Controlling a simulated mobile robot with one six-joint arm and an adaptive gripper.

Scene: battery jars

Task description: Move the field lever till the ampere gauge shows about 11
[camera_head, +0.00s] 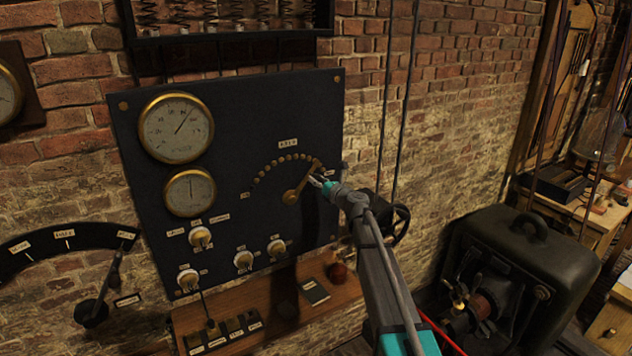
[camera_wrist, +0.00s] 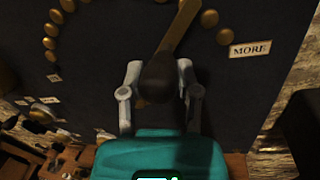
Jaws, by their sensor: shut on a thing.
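The field lever (camera_head: 297,188) is a brass arm on the dark panel, below an arc of brass studs (camera_head: 282,158). It slants up and right from its pivot, near the right end of the arc. My gripper (camera_head: 318,181) is at the lever; in the wrist view its fingers (camera_wrist: 159,82) are shut around the dark knob (camera_wrist: 158,78). The brass arm also shows there (camera_wrist: 180,25). Two round brass-rimmed gauges sit at the panel's left. The upper gauge (camera_head: 176,128) needle points up and right; the lower gauge (camera_head: 190,193) needle points about straight up. Their lettering is too small to read.
A label reading MORE (camera_wrist: 249,50) sits by the arc's end. Several pale knobs (camera_head: 200,238) line the panel's lower part. A wooden shelf (camera_head: 265,300) juts out below.

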